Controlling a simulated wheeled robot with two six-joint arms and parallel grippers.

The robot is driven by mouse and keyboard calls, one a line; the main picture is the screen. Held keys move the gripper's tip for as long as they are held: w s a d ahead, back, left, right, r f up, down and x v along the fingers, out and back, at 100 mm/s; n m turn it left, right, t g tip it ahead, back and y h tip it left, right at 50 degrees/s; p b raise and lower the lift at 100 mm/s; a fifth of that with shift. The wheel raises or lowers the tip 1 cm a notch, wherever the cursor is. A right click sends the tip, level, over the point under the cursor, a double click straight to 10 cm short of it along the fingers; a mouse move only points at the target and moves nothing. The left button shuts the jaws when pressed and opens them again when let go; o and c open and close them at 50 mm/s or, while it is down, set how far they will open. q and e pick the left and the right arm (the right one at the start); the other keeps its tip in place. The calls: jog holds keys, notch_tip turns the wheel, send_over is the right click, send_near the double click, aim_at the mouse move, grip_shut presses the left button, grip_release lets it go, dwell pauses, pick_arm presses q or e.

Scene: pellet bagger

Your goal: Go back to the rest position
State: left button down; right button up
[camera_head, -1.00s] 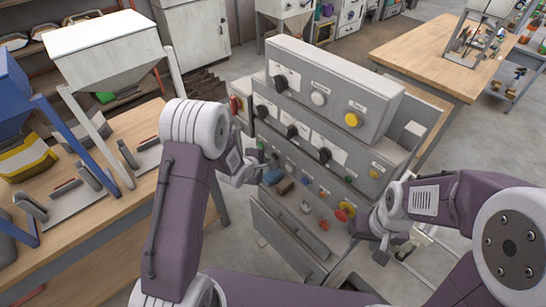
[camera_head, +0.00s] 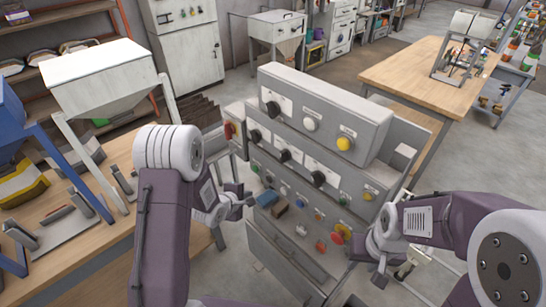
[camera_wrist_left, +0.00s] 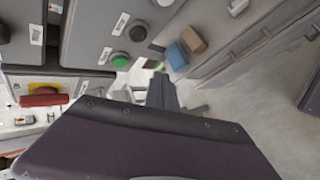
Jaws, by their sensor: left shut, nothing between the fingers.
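My left gripper (camera_head: 243,200) is shut and empty, in front of the left edge of the grey control panel (camera_head: 365,120). In the left wrist view its fingers (camera_wrist_left: 163,92) show beyond my purple arm link, below a green button (camera_wrist_left: 121,61); I cannot tell the exact gap to the panel.
A wooden bench (camera_head: 78,254) with hoppers and clamps stands at the left, close to my left arm. A blue block (camera_head: 266,198) and a brown block (camera_head: 279,209) protrude from the panel's lower front. Another wooden table (camera_head: 405,78) stands at the back right.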

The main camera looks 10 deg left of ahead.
pick_arm(q)
notch_tip(320, 180, up, 11)
jog(key=w+d+m+t, duration=0.1)
jog(key=t, duration=0.1)
jog(key=s+f+m+g, duration=0.1)
jog(key=s+m+g, duration=0.2)
jog(key=s+m, duration=0.2)
jog(key=s+a+f+m+g+y, duration=0.1)
jog(key=s+m, duration=0.4)
jog(key=s, duration=0.5)
jog(key=s+a+f+m+g+y, duration=0.1)
jog(key=s+f+m+g, duration=0.2)
jog(key=s+m+g, duration=0.3)
jog(key=shift+s+f+b, duration=0.25)
jog(key=shift+s+b, duration=0.15)
jog(key=shift+s, duration=0.45)
